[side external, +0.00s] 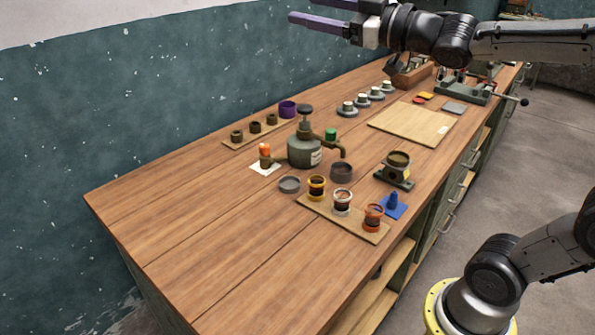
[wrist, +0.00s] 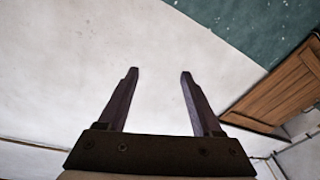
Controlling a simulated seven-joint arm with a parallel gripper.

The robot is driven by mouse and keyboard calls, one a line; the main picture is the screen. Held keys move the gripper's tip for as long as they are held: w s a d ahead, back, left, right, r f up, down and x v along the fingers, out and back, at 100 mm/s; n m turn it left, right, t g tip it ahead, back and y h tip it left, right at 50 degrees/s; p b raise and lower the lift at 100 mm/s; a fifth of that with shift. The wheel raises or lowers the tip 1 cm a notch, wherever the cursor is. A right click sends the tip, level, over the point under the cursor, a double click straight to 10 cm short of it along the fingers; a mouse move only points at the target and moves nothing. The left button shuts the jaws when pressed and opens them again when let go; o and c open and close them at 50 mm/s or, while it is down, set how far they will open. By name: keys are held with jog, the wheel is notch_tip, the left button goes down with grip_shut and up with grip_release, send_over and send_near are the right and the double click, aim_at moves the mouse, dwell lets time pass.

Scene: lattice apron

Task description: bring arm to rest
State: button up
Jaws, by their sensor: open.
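My gripper (side external: 303,10) is raised high at the top of the side view, well above the back of the workbench. Its two purple fingers point left and stand apart with nothing between them. In the wrist view the open fingers (wrist: 158,73) face a pale wall, with a dark green wall band and a wooden piece at the right. My arm stretches in from the right edge of the side view. The gripper touches nothing.
The wooden workbench (side external: 190,225) holds a grey-green pot-like device (side external: 304,151), a board with several ringed cups (side external: 342,201), a strip with dark rings (side external: 255,127), a flat light board (side external: 412,123) and a green vise (side external: 462,92). The bench's near left is clear.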

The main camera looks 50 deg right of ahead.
jog(key=s+f+m+g+h, duration=0.2)
jog(key=s+f+m+g, duration=0.4)
jog(key=s+f+g, duration=0.7)
jog(key=s+f, duration=0.9)
jog(key=f, duration=0.3)
jog(key=shift+s+f+h, duration=0.3)
jog(key=shift+f, duration=0.05)
dwell(0.9)
